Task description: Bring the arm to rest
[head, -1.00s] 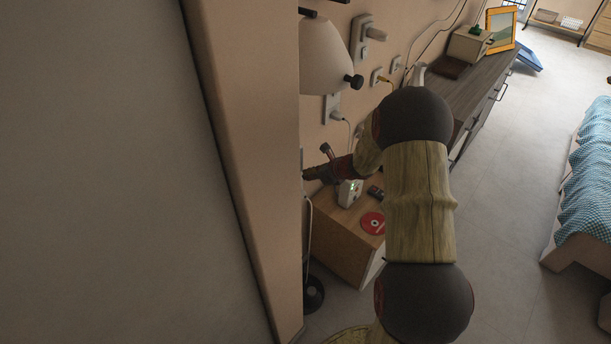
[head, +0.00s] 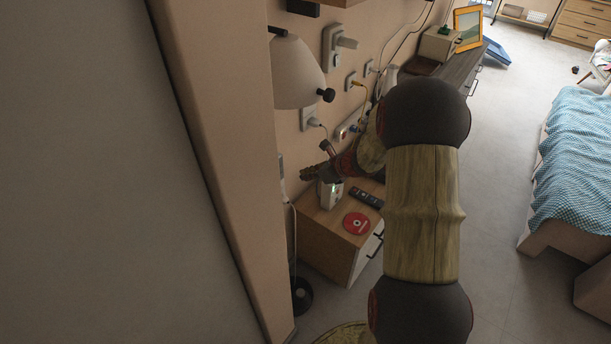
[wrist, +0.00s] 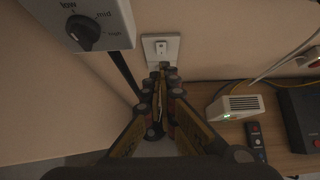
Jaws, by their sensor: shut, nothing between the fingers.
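My gripper (head: 314,172) is in the head view, beside the wall and above the back of the wooden nightstand (head: 316,232). My arm crosses the middle of this view and hides part of what lies behind it. In the wrist view my gripper (wrist: 160,78) has its fingers together and empty. Its tips point toward a white wall plate (wrist: 161,46); I cannot tell the gap between them.
A white device with a green light (wrist: 238,107) and a remote (wrist: 255,138) lie close by on the nightstand. A red disc (head: 356,223) is there too. A lamp (head: 298,75) hangs nearby. A dial box (wrist: 85,25) is close. Open floor (head: 505,150) lies right, before the bed (head: 575,155).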

